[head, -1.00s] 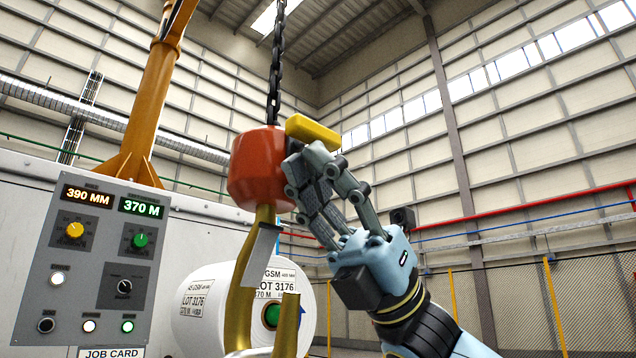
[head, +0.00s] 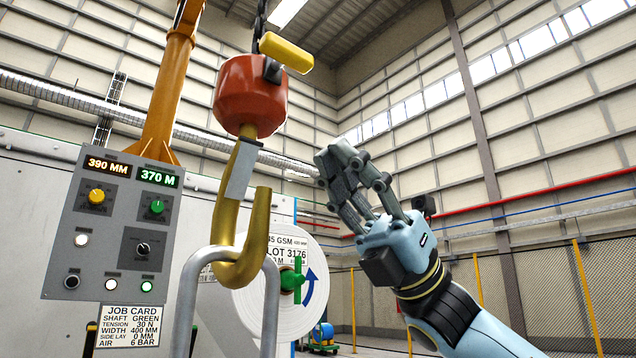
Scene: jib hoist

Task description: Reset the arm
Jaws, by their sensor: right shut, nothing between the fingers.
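My right gripper (head: 328,172) is in the middle of the head view, its grey fingers pointing up and left. It is shut and empty, to the right of the hoist's red hook block (head: 250,97) and apart from it. The block hangs on a dark chain (head: 259,28) and has a yellow handle (head: 286,52) at its upper right. A brass hook (head: 228,222) with a grey latch (head: 242,168) hangs below. A grey metal loop (head: 190,280) shows at the hook's bowl; whether the hook bears on it I cannot tell. My left gripper is not in view.
A white roll (head: 300,300) labelled LOT 3176 stands behind the hook, with a green part at its core. A control panel (head: 118,225) with a job card (head: 130,326) is at left, below an orange post (head: 168,95). Open space lies right of my gripper.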

